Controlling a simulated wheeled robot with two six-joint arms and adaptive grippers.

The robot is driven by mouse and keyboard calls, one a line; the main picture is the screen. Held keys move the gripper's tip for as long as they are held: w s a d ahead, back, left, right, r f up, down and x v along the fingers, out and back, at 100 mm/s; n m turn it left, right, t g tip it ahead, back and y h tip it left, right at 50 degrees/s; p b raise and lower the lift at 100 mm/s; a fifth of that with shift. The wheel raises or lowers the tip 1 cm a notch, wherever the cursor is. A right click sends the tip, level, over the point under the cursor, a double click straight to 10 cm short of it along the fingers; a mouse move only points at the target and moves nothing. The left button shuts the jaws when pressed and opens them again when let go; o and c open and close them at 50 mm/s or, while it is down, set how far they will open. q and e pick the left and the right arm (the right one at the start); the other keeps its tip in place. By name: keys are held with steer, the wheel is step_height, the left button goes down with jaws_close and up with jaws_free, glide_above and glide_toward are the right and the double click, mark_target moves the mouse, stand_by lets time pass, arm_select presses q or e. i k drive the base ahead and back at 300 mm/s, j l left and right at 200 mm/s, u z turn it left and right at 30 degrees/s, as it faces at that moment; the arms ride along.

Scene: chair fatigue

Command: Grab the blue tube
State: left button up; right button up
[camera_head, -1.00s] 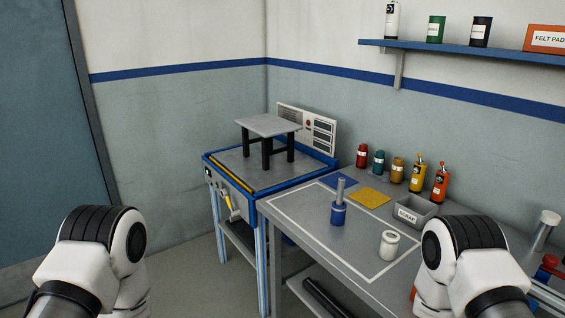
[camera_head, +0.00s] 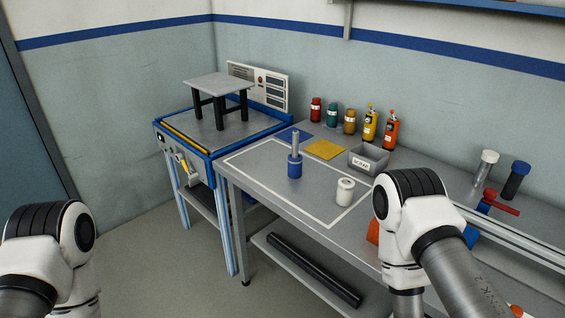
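A blue cylinder (camera_head: 294,168) stands upright inside the white outline on the workbench, with a thinner grey rod (camera_head: 295,143) rising from its top. A white cylinder (camera_head: 345,191) stands to its right. At the right of the bench, a dark blue tube (camera_head: 515,181) leans beside a clear, white-capped tube (camera_head: 486,170). Only links of my two arms show, at the lower left and lower right. Neither gripper is in view, and my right arm hides part of the bench's right side.
The workbench (camera_head: 265,195) also holds a grey scrap bin (camera_head: 368,158), a yellow pad (camera_head: 323,149) and several bottles at the back. A red-handled clamp (camera_head: 500,204) and a rail lie at the right. A test stand with a small grey table (camera_head: 219,86) adjoins on the left.

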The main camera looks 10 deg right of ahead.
mark_target(294, 166)
steer(key=i+j+z, duration=0.1)
steer(key=i+j, duration=0.15)
steer(key=i, duration=0.15)
steer(key=i+j+z, duration=0.1)
steer(key=i+j, duration=0.15)
steer(key=i, duration=0.15)
